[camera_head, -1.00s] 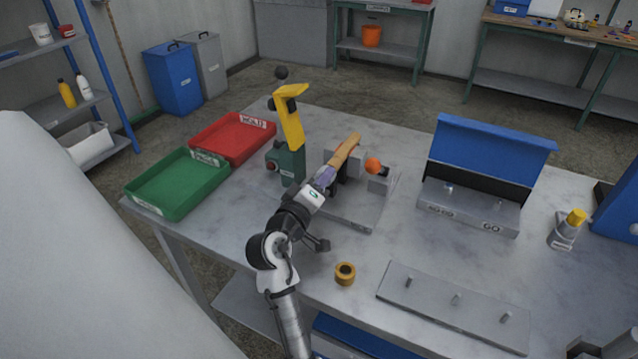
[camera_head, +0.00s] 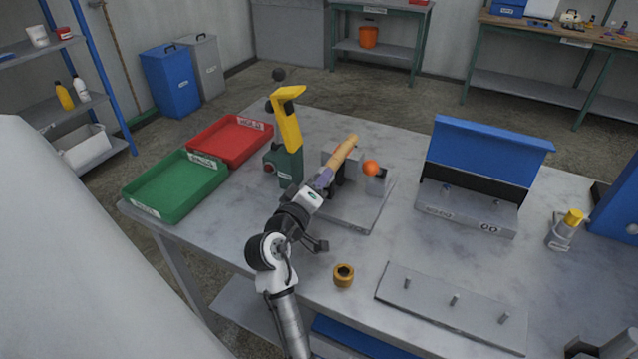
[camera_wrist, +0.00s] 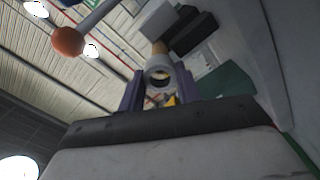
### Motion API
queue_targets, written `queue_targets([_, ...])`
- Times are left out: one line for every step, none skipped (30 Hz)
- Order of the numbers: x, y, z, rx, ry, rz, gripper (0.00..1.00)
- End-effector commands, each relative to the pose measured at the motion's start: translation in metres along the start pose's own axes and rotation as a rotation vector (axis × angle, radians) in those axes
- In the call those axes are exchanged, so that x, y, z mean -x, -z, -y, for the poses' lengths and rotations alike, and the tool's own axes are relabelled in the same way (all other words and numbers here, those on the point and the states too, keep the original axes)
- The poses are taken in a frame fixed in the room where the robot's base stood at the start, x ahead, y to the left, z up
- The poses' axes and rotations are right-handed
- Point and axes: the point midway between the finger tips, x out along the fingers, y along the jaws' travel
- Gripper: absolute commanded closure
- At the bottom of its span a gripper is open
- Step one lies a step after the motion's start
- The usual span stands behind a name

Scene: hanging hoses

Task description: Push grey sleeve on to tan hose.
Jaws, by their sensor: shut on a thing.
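The tan hose (camera_head: 343,152) slants up and away from my gripper at the clamp fixture in the middle of the table. My gripper (camera_head: 324,179), with purple fingers, is at its near lower end. In the wrist view, my gripper (camera_wrist: 160,88) is shut on the grey sleeve (camera_wrist: 158,76), a short ring with its open end facing the camera. A short piece of the tan hose (camera_wrist: 160,47) shows just beyond the sleeve, in line with it. How far the hose reaches into the sleeve cannot be told. The sleeve is hidden in the head view.
The fixture's lever has an orange ball (camera_head: 371,168), also seen in the wrist view (camera_wrist: 68,40). A green post with a yellow arm (camera_head: 288,120) stands close left of the hose. A brown ring (camera_head: 343,275) lies near the front edge.

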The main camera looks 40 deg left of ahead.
Motion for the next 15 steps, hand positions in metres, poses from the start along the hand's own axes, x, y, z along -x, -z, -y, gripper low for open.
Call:
queue_targets([-0.0013,0.0001,-0.0003,0.000,0.000,0.000,0.88])
queue_targets([-0.0018,0.0002,-0.0003,0.000,0.000,0.000,0.88])
queue_targets([-0.0026,0.0002,-0.0003,0.000,0.000,0.000,0.88])
queue_targets([-0.0032,0.0003,-0.0003,0.000,0.000,0.000,0.88])
queue_targets([-0.0038,0.0003,-0.0004,0.000,-0.001,0.000,0.88])
queue_targets([-0.0046,0.0003,-0.0004,0.000,-0.001,0.000,0.88])
queue_targets([-0.0051,0.0003,-0.0005,0.000,-0.001,0.000,0.88])
queue_targets([-0.0055,0.0003,-0.0005,0.000,-0.001,0.000,0.88])
queue_targets([-0.0059,0.0003,-0.0005,0.000,-0.001,0.000,0.88])
queue_targets([-0.0061,0.0003,-0.0005,-0.001,-0.001,0.000,0.88])
queue_targets([-0.0062,0.0003,-0.0005,-0.001,-0.001,-0.001,0.88])
queue_targets([-0.0062,0.0003,-0.0004,-0.001,-0.001,-0.001,0.88])
queue_targets([-0.0062,0.0003,-0.0004,-0.001,-0.001,-0.001,0.88])
queue_targets([-0.0062,0.0003,-0.0004,-0.001,-0.001,-0.001,0.88])
queue_targets([-0.0062,0.0003,-0.0004,-0.001,-0.001,0.000,0.88])
